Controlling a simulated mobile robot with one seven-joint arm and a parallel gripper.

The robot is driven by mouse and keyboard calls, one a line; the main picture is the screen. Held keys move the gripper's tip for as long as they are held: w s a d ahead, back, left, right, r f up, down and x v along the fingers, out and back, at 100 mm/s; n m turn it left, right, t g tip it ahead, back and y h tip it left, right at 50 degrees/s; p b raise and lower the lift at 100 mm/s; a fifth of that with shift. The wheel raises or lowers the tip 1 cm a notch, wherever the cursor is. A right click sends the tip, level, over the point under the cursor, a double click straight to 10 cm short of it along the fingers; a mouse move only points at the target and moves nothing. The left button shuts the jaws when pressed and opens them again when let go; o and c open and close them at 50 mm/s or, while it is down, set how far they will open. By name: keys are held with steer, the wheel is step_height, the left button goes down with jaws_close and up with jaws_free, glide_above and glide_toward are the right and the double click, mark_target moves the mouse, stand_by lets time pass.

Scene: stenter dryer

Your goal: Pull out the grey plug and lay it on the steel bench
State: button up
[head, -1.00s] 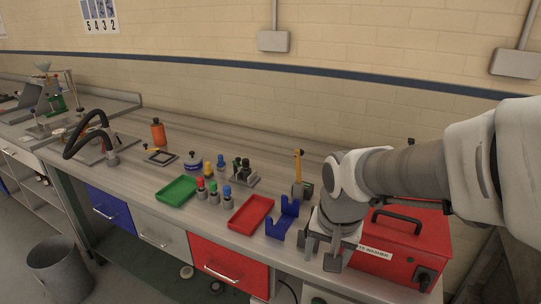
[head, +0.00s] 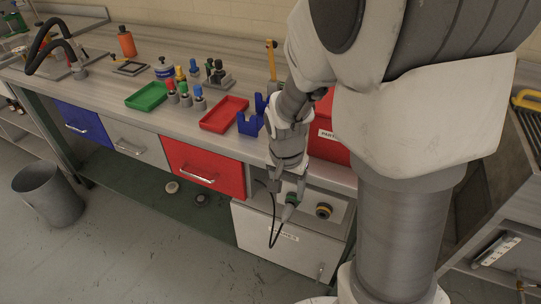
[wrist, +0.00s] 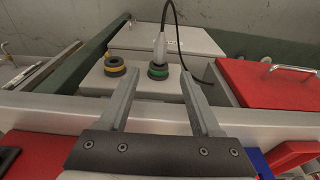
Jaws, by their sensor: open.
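The grey plug (wrist: 160,45) stands in the green-ringed socket (wrist: 158,71) in the wrist view, with a black cable running from its back. In the head view the plug (head: 289,211) shows just below my gripper (head: 286,190). My gripper (wrist: 160,85) is open and empty. Its fingers point towards the green socket, which shows in the gap between their tips; whether the fingers touch it I cannot tell. The steel bench (head: 95,88) runs along the wall above the socket box.
A yellow-ringed socket (head: 323,210) without a plug sits beside the green one on the grey box (head: 290,240). Above it, the bench carries a blue stand (head: 250,125), a red tray (head: 224,114) and a red case. Left of the green tray (head: 146,97) the bench front is clear.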

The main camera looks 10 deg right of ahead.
mark_target(288, 209)
steer(key=f+b, duration=0.1)
steer(key=f, duration=0.2)
steer(key=w+f+b, duration=0.1)
steer(key=f, duration=0.2)
steer(key=d+f+b, duration=0.1)
steer(key=f, duration=0.3)
steer(key=shift+w, duration=0.15)
jaws_close()
